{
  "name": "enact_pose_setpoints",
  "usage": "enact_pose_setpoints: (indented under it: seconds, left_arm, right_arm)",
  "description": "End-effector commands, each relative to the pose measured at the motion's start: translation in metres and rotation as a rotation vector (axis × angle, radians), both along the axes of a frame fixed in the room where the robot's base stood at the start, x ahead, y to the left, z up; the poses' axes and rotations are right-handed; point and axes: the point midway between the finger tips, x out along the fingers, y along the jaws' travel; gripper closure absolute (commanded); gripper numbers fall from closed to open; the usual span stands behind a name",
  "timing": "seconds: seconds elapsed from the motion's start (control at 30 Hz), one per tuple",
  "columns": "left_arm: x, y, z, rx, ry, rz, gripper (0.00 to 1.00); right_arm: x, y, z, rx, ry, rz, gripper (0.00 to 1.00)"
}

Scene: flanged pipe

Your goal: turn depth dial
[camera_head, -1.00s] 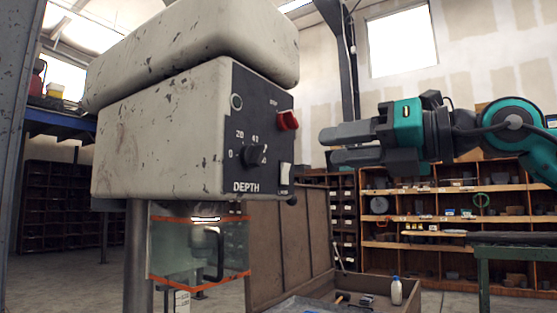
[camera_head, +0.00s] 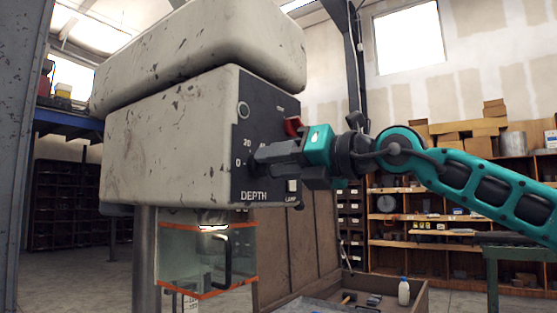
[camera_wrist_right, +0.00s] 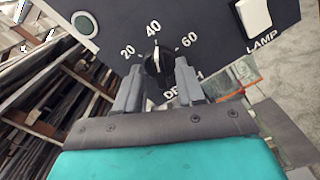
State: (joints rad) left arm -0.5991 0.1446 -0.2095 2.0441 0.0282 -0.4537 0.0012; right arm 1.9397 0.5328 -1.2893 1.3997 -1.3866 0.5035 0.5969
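The black depth dial (camera_wrist_right: 157,62) sits on the dark front panel (camera_wrist_right: 110,25) of a worn cream machine head (camera_head: 160,140). In the right wrist view its pale pointer mark is turned roughly toward 40, between the 20 and 60 marks. My right gripper (camera_wrist_right: 158,72) is at the panel with one finger on each side of the dial. The fingers are apart, with narrow gaps showing beside the knob, so it looks open around it. In the head view the right gripper (camera_head: 256,156) hides most of the dial. My left gripper is not in view.
A red knob (camera_head: 293,126) is just above my right gripper. A white lamp switch (camera_wrist_right: 253,15) and a round green button (camera_wrist_right: 84,24) share the panel. A clear guard with orange edges (camera_head: 190,262) hangs below the machine head. Shelves stand behind.

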Motion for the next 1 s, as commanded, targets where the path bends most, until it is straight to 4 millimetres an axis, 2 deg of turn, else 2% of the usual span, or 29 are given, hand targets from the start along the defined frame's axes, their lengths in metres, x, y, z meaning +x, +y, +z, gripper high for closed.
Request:
enact_pose_setpoints:
  seconds: [0.2,0.6,1.0]
  left_arm:
    - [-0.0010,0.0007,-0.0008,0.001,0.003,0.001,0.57]
    - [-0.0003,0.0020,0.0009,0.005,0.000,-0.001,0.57]
    - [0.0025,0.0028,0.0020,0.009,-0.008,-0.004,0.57]
  right_arm:
    - [0.0003,0.0000,-0.0005,0.000,0.000,0.000,0.63]
    - [0.0001,-0.0002,-0.0005,-0.001,0.001,0.000,1.00]
    - [0.0002,-0.0002,-0.0011,-0.011,-0.012,0.000,1.00]
